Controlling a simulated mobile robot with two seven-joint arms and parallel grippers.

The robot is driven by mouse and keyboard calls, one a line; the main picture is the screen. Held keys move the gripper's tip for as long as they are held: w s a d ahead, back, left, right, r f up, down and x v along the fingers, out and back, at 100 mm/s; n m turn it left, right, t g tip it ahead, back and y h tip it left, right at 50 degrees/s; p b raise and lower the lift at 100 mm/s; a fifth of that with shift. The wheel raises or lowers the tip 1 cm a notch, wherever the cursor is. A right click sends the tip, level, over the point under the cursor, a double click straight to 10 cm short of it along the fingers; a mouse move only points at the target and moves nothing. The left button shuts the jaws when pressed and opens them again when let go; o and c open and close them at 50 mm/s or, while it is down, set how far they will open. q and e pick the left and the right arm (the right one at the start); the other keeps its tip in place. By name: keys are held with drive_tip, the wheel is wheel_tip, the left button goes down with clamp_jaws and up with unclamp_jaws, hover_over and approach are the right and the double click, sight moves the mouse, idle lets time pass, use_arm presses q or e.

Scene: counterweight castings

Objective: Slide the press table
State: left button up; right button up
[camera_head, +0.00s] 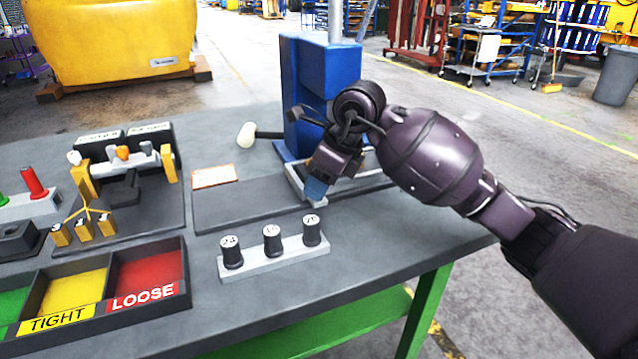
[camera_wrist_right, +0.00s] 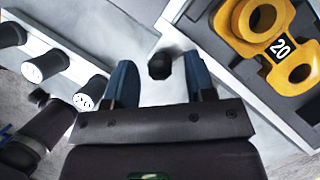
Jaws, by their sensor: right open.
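The blue press (camera_head: 320,95) stands at the back right of the workbench. Its press table, a light-edged dark tray (camera_head: 293,187), lies at its foot, mostly hidden behind my right gripper. In the right wrist view, the tray's pale rim (camera_wrist_right: 178,14) is at upper right, with a yellow casting marked 20 (camera_wrist_right: 262,28) in it. My right gripper (camera_head: 316,188) points down at the tray's front. In the wrist view its blue fingers are apart, and a black knob (camera_wrist_right: 160,66) shows between their tips. I cannot tell whether they touch it. My left gripper is out of view.
A pale rack with black numbered plugs (camera_head: 272,241) stands in front of the tray. A dark flat plate (camera_head: 235,208) lies left of it. TIGHT and LOOSE bins (camera_head: 187,270) are at left. The bench's right edge is near my arm.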

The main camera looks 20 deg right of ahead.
drive_tip(key=shift+f, duration=0.15)
drive_tip(key=shift+c, duration=0.4)
clamp_jaws()
drive_tip(key=shift+d, duration=0.2)
drive_tip(key=d, duration=0.3)
drive_tip(key=shift+w+d, duration=0.15)
drive_tip(key=shift+d, duration=0.1)
